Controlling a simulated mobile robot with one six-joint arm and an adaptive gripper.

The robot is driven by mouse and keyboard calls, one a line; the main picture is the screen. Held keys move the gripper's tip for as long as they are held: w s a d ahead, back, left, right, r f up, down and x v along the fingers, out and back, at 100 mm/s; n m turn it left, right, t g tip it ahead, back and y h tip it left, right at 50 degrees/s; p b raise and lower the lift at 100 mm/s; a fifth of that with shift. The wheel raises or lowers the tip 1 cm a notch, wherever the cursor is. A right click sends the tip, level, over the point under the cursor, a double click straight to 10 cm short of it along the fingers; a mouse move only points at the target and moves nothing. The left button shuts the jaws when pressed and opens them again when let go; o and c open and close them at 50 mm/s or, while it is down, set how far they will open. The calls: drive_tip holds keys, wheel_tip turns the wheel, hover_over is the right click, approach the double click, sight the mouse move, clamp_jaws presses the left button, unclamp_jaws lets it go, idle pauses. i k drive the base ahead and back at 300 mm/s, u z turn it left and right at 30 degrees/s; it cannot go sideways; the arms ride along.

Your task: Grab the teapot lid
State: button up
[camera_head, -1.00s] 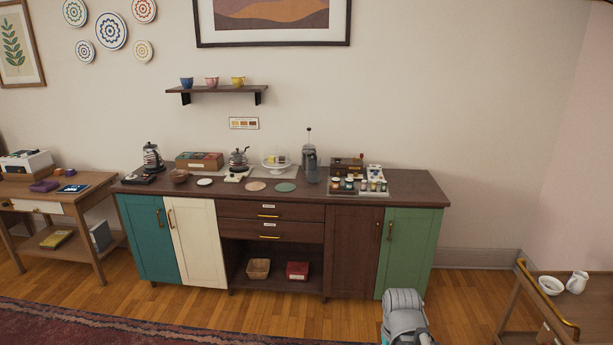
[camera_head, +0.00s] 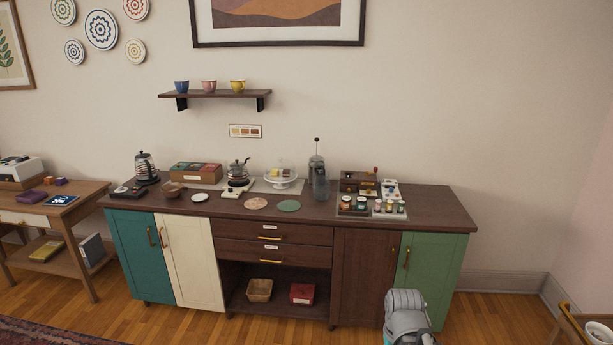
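A small teapot (camera_head: 238,174) with a dark handle and spout stands on the sideboard, left of the glass-domed cake stand. Its lid (camera_head: 238,162) appears to sit on top, though it is too small to see clearly. A taller kettle (camera_head: 146,168) stands on a dark base at the sideboard's left end. Part of my arm shows at the bottom right, in front of the green door and far from the teapot. My gripper's fingers are not visible.
The sideboard top (camera_head: 338,212) also holds a box of packets (camera_head: 195,173), a cake stand (camera_head: 281,182), a French press (camera_head: 319,180), a wooden grinder box (camera_head: 359,182) and several jars (camera_head: 380,206). A shelf (camera_head: 215,94) with cups hangs above. Wooden floor (camera_head: 190,318) shows in front.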

sight(238, 163)
drive_tip(key=z, duration=0.05)
drive_tip(key=i, duration=2)
drive_tip(key=u, duration=2.35)
drive_tip(key=i, duration=0.2)
drive_tip(key=z, duration=0.15)
